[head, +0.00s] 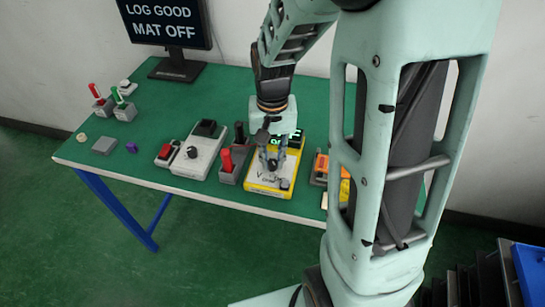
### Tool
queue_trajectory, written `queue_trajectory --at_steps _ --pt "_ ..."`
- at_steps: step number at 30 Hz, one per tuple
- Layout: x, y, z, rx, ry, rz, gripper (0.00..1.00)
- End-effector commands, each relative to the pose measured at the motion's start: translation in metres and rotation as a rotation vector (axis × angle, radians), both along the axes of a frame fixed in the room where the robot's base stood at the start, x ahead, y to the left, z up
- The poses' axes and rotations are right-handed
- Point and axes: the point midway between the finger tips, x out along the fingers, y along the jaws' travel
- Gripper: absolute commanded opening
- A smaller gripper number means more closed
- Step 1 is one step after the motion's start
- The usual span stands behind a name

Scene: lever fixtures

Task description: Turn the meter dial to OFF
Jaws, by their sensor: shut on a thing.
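The yellow meter (254,186) lies on the green table under my arm, with a pale face and a dark display showing green marks (293,141) at its far end. My gripper (272,164) points down over the middle of the meter's face and is shut on its dial. The fingers hide the dial, so I cannot tell its pointer's position.
Left of the meter stand a grey box with a red lever (227,161), a pale box with a black knob (192,152) and a red-button box (167,152). Orange and yellow items (321,166) sit close at its right, partly behind my arm. A monitor (168,22) stands at the back left.

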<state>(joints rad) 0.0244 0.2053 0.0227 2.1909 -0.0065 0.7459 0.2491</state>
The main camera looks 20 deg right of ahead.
Motion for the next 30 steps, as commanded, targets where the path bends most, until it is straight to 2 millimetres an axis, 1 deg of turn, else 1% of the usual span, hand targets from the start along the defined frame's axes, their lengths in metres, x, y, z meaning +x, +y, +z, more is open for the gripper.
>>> queue_trajectory --at_steps 1,5,13,17,20,27,30 --pt "0.001 0.0 0.001 0.0 -0.002 0.002 0.21" --pt "0.001 0.0 0.0 0.0 -0.002 0.001 0.35" --pt "0.0 0.0 0.001 0.0 -0.001 0.0 0.35" --pt "0.001 0.0 0.01 -0.001 -0.003 0.0 0.35" --pt "0.002 0.0 0.026 -0.001 -0.007 0.0 0.35" --pt "0.002 0.0 0.078 -0.001 -0.007 0.001 0.35" --pt "0.001 0.0 0.096 0.0 -0.005 0.001 0.35"
